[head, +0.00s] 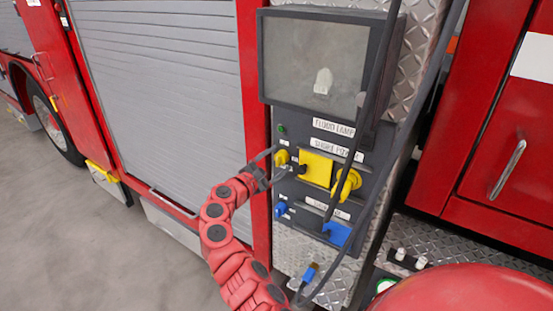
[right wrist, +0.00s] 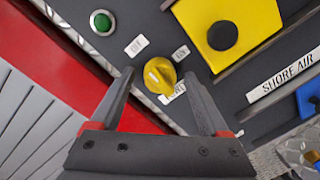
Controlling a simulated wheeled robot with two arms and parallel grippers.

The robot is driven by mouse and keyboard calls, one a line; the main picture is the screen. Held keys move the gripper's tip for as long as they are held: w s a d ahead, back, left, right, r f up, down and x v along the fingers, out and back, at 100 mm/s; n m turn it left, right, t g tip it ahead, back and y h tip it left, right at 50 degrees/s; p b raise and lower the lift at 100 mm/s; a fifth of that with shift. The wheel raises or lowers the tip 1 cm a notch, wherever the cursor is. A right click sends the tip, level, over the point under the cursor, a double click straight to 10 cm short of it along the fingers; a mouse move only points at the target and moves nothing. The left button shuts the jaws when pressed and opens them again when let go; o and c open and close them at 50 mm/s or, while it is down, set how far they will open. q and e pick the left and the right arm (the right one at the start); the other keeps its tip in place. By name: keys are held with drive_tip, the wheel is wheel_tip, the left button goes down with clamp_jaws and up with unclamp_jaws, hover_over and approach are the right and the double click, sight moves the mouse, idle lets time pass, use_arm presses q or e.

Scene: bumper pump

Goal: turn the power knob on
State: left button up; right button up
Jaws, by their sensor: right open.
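The yellow power knob (head: 282,157) sits on the left side of the dark control panel (head: 290,185) on the red truck. In the right wrist view the knob (right wrist: 160,75) shows a raised ridge, with small white labels (right wrist: 135,46) around it that are too small to read surely. My right gripper (head: 274,163) is open at the knob. In the right wrist view its two fingertips (right wrist: 158,73) are on either side of the knob, with gaps showing; I cannot tell how deep they reach. My left gripper is not in view.
A green round light (right wrist: 102,22) is above the knob. A yellow cover (head: 316,168) and a yellow plug (head: 346,184) are to its right. A blue knob (head: 281,209) and blue cover (head: 337,233) are below. Black cables (head: 378,80) hang before the panel.

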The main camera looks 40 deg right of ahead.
drive_tip(key=shift+d, duration=0.1)
clamp_jaws()
drive_tip(key=shift+f+m+b, duration=0.15)
drive_tip(key=shift+m+b, duration=0.35)
drive_tip(key=shift+b, duration=0.4)
drive_tip(key=m+y+b, duration=0.1)
drive_tip(key=m+b, duration=1.2)
drive_tip(key=b, duration=0.3)
drive_tip(key=shift+f+b, duration=0.15)
drive_tip(key=shift+b, duration=0.25)
drive_tip(key=shift+r+m+t+y+b, duration=0.15)
drive_tip(key=shift+m+t+b, duration=0.1)
drive_tip(key=shift+m+b, duration=0.5)
drive_tip(key=shift+r+m+t+y+b, duration=0.15)
drive_tip(key=shift+m+t+b, duration=0.1)
drive_tip(key=shift+m+b, duration=0.45)
unclamp_jaws()
